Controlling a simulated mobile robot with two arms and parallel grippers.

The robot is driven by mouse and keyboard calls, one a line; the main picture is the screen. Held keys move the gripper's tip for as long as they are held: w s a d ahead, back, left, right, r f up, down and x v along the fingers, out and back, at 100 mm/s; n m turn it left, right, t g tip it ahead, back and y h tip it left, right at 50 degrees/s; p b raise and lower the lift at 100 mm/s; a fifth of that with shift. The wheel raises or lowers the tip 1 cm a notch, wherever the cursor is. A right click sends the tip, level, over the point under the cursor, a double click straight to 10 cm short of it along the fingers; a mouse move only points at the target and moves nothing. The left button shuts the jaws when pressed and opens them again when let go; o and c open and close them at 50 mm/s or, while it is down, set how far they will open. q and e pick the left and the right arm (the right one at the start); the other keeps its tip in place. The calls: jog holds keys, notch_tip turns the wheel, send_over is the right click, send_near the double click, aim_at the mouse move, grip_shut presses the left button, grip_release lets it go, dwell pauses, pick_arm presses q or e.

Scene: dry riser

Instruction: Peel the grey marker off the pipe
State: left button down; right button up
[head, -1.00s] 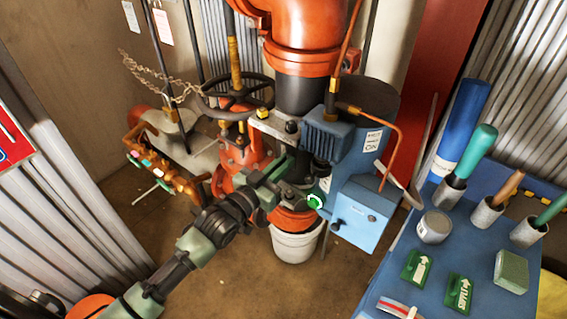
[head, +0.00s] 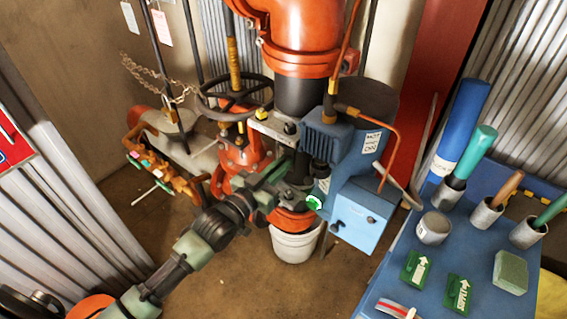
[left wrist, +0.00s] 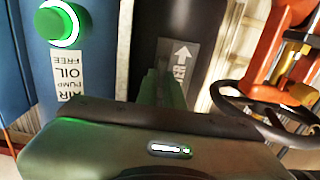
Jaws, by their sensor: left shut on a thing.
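The grey marker (left wrist: 181,66) carries a white arrow and lettering and lies against the black pipe (left wrist: 212,28) in the left wrist view. The pipe also shows in the head view (head: 295,97), running down from the red flange. My left gripper (head: 298,195) is at the lower part of the pipe, beside the blue pump box. In the left wrist view its green finger (left wrist: 163,86) overlaps the marker's lower left edge, and the jaws are shut on it. The gripper's body hides the marker's lower part. I cannot tell whether any of it is loose from the pipe. My right gripper is not in view.
A blue pump unit (head: 364,212) with a green-ringed button (left wrist: 58,24) stands close beside the pipe. A red valve with a dark handwheel (head: 214,101) is to the left. A white bucket (head: 293,247) stands below. A blue bench (head: 400,277) with tools is at right.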

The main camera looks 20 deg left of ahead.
pick_arm(q)
jog(key=p+v, duration=0.3)
jog(key=v, duration=0.5)
jog(key=shift+s, duration=0.35)
jog(key=shift+a, duration=0.1)
dwell(0.5)
